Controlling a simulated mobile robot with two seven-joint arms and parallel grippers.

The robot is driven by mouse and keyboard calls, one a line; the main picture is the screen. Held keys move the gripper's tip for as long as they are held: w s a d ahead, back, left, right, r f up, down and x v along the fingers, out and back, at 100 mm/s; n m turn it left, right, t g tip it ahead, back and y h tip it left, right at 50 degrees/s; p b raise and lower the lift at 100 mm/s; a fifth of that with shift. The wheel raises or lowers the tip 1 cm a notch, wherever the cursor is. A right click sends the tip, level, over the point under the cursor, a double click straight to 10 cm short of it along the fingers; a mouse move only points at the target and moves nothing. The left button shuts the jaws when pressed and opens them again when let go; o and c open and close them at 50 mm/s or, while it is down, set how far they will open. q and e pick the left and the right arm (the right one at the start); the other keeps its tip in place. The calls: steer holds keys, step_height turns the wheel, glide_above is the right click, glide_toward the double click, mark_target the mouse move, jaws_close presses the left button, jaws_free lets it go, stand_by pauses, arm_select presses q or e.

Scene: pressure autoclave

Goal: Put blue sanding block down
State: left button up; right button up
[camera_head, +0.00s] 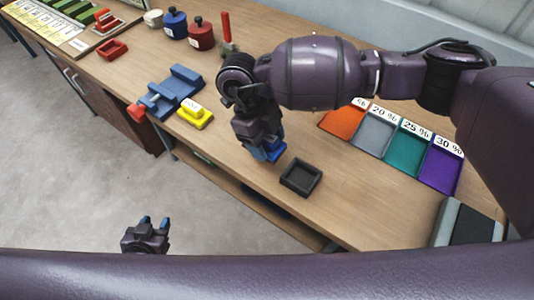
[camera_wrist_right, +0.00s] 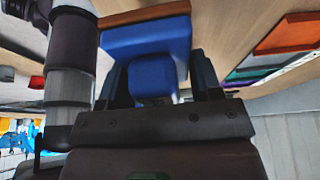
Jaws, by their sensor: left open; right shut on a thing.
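The blue sanding block (camera_wrist_right: 150,55) is held between the fingers of my right gripper (camera_wrist_right: 155,82), which is shut on it. In the head view the block (camera_head: 272,151) shows only in part below my right gripper (camera_head: 262,148), near the front edge of the table. A brown layer lines the block's far face in the wrist view. I cannot tell whether the block touches the table. A small black tray (camera_head: 301,178) lies just right of the block. My left gripper (camera_head: 153,222) is open and empty over the floor, away from the table.
Orange (camera_head: 343,120), grey (camera_head: 372,133), teal (camera_head: 404,148) and purple (camera_head: 440,172) labelled trays stand at the right. Weights stand behind.

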steer(key=shift+f, duration=2.9)
steer(key=shift+f+b, duration=0.2)
steer(key=shift+b, duration=0.1)
steer(key=o, duration=0.9)
steer(key=v, duration=1.2)
steer(key=shift+r, duration=0.3)
steer(key=shift+s, duration=0.1)
